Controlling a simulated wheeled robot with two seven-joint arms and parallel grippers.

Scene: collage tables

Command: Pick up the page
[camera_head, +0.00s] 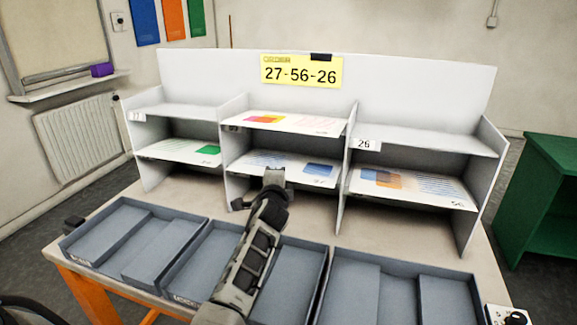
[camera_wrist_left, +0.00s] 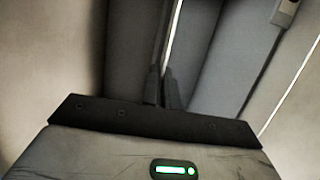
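A page with blue patches (camera_head: 319,170) lies in the middle lower compartment of the white shelf, its front edge toward me. My left gripper (camera_head: 274,178) reaches up from the front and covers part of that front edge. In the left wrist view my left fingers (camera_wrist_left: 164,92) are close together, with a thin pale edge running in between them, seemingly the page's; its printed face does not show there. Other pages lie in the upper middle (camera_head: 284,123), lower left (camera_head: 180,150) and lower right (camera_head: 417,187) compartments. My right gripper is out of view.
A yellow order card (camera_head: 301,71) reading 27-56-26 is on the shelf's back panel (camera_head: 400,90). Upright dividers (camera_head: 343,165) stand on both sides of the middle compartment. Grey trays (camera_head: 130,240) line the table's front, below my left arm. The upper left and upper right compartments look empty.

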